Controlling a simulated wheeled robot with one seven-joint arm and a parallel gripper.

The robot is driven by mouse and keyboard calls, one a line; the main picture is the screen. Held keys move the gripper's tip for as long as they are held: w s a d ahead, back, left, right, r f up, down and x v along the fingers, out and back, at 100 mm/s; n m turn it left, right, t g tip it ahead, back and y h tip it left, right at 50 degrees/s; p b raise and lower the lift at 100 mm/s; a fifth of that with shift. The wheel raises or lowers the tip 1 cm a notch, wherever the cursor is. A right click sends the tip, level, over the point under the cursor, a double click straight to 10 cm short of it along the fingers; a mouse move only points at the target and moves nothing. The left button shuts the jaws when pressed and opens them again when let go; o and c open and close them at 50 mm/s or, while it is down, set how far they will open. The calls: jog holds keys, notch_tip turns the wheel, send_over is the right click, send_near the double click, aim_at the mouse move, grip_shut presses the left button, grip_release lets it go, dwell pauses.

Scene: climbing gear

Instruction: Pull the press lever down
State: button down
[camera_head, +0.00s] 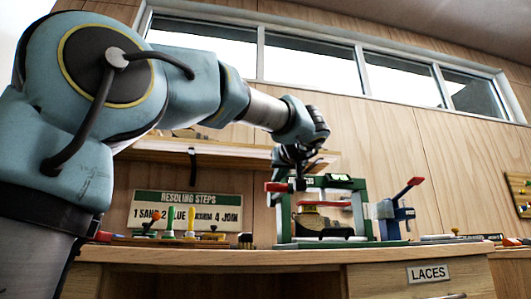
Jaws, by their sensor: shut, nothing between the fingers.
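A green-framed press (284,216) stands on the workbench with a climbing shoe (312,221) inside it. A red-ended lever (276,187) sticks out to the left near the top of the press and looks about level. My gripper (299,186) is shut and points down, just right of the red end and in front of the press's upper left. The view is too small to tell whether it touches the lever. My gripper and wrist hide part of the press top.
A blue device (398,222) with a raised red-tipped handle (415,181) stands right of the press. Several coloured tools (169,222) stand at the left under a sign (187,210). A wooden shelf (235,155) is on the wall behind my arm.

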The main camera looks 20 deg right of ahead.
jog(key=shift+f+b, duration=2.75)
jog(key=shift+b, duration=0.4)
jog(key=shift+w+f, duration=0.1)
jog(key=s+a+r+p, duration=0.1)
jog(key=s+r+p, duration=0.1)
jog(key=s, duration=0.9)
jog(key=shift+a+r, duration=0.25)
jog(key=shift+r, duration=0.2)
